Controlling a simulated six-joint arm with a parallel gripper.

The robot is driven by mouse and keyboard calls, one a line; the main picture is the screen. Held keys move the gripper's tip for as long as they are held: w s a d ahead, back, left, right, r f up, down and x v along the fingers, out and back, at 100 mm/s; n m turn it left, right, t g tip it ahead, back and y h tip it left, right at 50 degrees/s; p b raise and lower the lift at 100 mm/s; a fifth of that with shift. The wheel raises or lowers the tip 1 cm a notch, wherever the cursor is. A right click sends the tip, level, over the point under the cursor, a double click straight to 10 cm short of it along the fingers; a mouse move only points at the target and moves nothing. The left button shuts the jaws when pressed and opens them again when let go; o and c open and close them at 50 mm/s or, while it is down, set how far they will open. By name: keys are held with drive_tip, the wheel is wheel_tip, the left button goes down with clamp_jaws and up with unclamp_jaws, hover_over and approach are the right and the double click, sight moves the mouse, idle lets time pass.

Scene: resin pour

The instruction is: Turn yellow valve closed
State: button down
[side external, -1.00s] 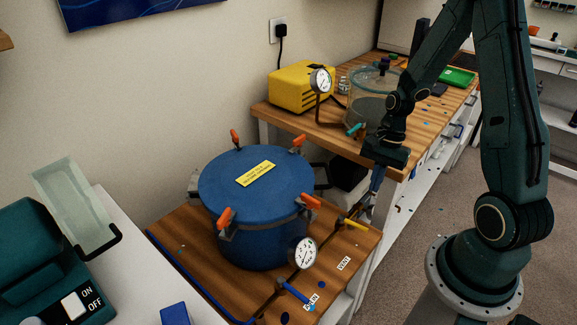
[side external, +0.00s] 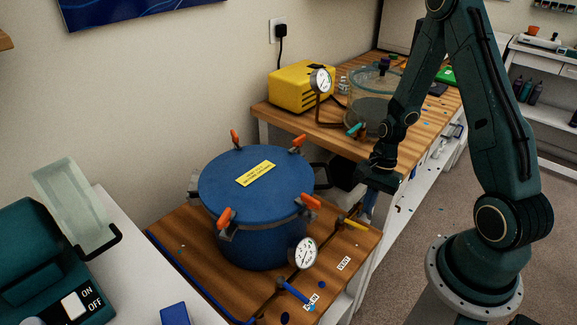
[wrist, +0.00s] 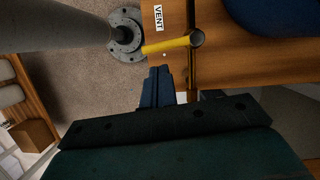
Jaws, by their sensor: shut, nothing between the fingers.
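The yellow valve (side external: 355,224) sits on the dark pipe beside the blue pressure pot (side external: 256,215). Its handle sticks out to the right, across the pipe, near the VENT label (side external: 343,263). In the wrist view the yellow handle (wrist: 167,46) points left from its round pivot, roughly square to the pipe (wrist: 192,72). My gripper (side external: 368,208) is behind and slightly above the valve in the side view. In the wrist view my gripper's blue fingers (wrist: 160,72) are together and empty, just below the handle in the picture; I cannot tell whether they touch it.
A pressure gauge (side external: 302,252) and a blue valve handle (side external: 293,291) stand on the same pipe nearer the camera. The clear chamber (side external: 372,100) and yellow pump (side external: 300,88) stand on the higher bench behind. Open floor lies right of the lower bench.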

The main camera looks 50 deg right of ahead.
drive_tip(key=shift+x, duration=1.65)
drive_tip(key=shift+s+a, duration=0.3)
drive_tip(key=shift+a, duration=0.6)
drive_tip(key=shift+s+a, duration=0.1)
drive_tip(key=shift+r, duration=0.1)
drive_tip(key=d+v, duration=0.1)
drive_tip(key=v, duration=0.9)
